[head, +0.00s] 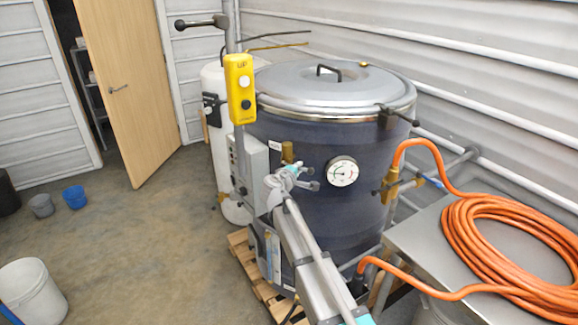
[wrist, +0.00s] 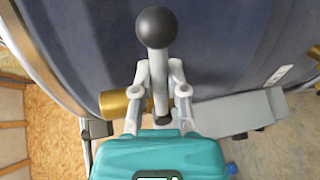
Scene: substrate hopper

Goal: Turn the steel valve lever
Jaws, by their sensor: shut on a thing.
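The valve lever is a grey bar with a black ball knob (wrist: 156,27) at its end. In the wrist view it runs between the two fingers of my gripper (wrist: 158,82), which are shut on its bar, with the knob sticking out beyond the fingertips. A brass fitting (wrist: 112,104) shows to the left, partly behind the left finger. In the head view my gripper (head: 299,181) is at the front of the dark blue vessel (head: 330,225), just below a brass fitting (head: 287,152). The lever is hard to make out there.
A round gauge (head: 343,171) sits on the vessel right of my gripper. A grey box (head: 250,172) and a yellow pendant (head: 240,88) are to the left. An orange hose (head: 480,250) lies coiled on a steel table at the right. Open floor lies left, with buckets (head: 33,290).

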